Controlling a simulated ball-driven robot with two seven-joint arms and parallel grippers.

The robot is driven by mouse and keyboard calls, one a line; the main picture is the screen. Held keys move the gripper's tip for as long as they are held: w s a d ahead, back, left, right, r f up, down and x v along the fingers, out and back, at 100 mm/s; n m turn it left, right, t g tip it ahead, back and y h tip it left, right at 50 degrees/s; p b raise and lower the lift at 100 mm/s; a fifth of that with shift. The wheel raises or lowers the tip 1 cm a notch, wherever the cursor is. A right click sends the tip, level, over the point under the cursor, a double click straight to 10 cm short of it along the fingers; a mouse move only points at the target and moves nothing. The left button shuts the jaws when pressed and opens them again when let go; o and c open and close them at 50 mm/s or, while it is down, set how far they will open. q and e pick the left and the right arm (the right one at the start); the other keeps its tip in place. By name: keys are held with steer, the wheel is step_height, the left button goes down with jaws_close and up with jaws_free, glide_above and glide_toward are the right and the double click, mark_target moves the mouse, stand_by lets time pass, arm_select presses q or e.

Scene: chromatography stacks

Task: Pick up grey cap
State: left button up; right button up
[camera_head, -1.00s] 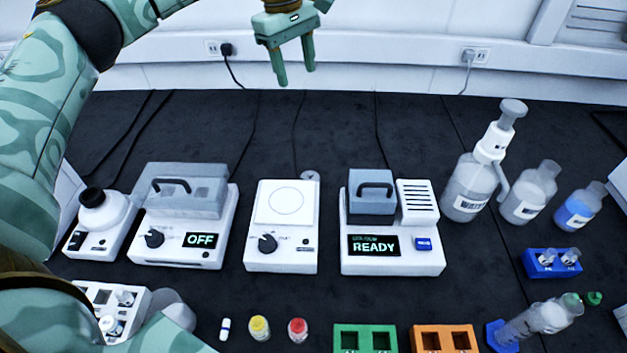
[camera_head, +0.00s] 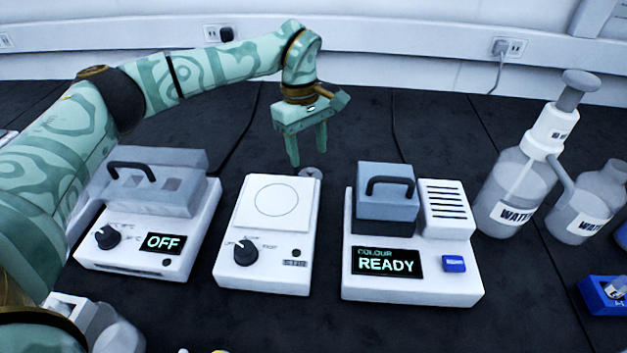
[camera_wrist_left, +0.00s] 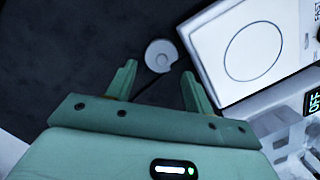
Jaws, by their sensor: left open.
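The grey cap (camera_head: 312,173) is a small round disc lying on the dark bench, just behind the white plate device. In the head view it sits just below my left gripper's fingers. My left gripper (camera_head: 308,158) is open and empty, pointing down above and around the cap's place. In the left wrist view the cap (camera_wrist_left: 160,56) shows whole, with a notch in its edge, just beyond and between the two fingertips (camera_wrist_left: 159,70). The fingers are not seen touching it. My right gripper is not in view.
The white plate device (camera_head: 265,235) with a knob stands right in front of the cap. A lidded heater reading OFF (camera_head: 150,240) is to its left, and a READY device (camera_head: 410,285) to its right. A water bottle (camera_head: 515,190) stands further right. Bench behind the cap is mostly clear.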

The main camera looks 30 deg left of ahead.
mark_target(310, 169)
arm_select(q)
steer(key=f+b, duration=0.1)
steer(key=f, duration=0.1)
steer(key=f+b, duration=0.1)
steer(key=f, duration=0.1)
steer(key=f+b, duration=0.1)
steer(key=f, duration=0.1)
steer(key=shift+s+d, duration=0.2)
steer(key=shift+d, duration=0.1)
steer(key=shift+s+r, duration=0.1)
steer(key=shift+r, duration=0.1)
steer(key=c, duration=0.6)
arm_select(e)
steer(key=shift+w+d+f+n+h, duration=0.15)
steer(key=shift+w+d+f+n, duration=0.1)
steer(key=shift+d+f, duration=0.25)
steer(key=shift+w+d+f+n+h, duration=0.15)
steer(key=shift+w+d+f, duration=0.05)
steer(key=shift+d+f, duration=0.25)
